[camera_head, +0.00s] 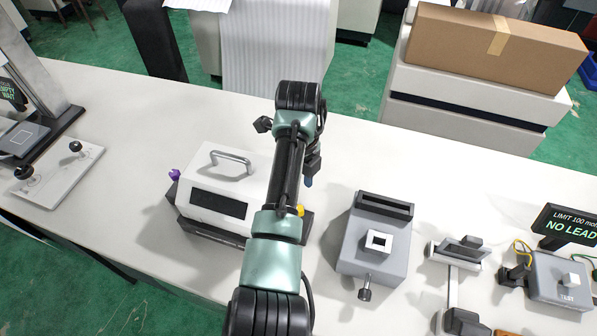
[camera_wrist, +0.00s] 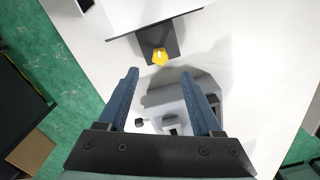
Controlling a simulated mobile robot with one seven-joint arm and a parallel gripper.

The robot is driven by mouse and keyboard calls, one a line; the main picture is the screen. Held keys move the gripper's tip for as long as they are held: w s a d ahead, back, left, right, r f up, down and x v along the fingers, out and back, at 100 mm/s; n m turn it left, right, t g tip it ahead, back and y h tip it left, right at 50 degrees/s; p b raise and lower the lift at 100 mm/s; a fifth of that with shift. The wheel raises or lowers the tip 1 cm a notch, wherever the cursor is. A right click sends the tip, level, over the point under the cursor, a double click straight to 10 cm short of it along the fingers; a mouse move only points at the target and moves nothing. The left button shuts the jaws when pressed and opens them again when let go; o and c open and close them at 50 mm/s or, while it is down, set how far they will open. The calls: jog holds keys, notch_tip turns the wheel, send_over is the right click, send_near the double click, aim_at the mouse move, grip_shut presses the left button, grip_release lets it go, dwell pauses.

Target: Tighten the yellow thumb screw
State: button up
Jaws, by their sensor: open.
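The yellow thumb screw (camera_head: 300,210) sits at the right end of the white housing (camera_head: 206,176), partly hidden behind my arm in the head view. In the wrist view the yellow thumb screw (camera_wrist: 160,57) shows in full on a dark bracket (camera_wrist: 172,36), just beyond and between my fingertips. My gripper (camera_wrist: 160,72) is open and empty, with its two blue fingers apart. In the head view my gripper (camera_head: 309,182) is mostly hidden by the wrist; a blue fingertip shows above the right side of the housing. It looks apart from the screw.
A purple knob (camera_head: 174,175) is at the housing's left end, and a handle (camera_head: 231,160) tops it. A grey fixture (camera_head: 345,240) stands close on the right. Further right are a small clamp (camera_head: 455,252) and a tester box (camera_head: 562,284). Table is clear behind the fixture.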

notch_tip(320, 180, up, 6)
jog(key=shift+f+b, duration=0.2)
jog(key=shift+b, duration=0.1)
dwell(0.3)
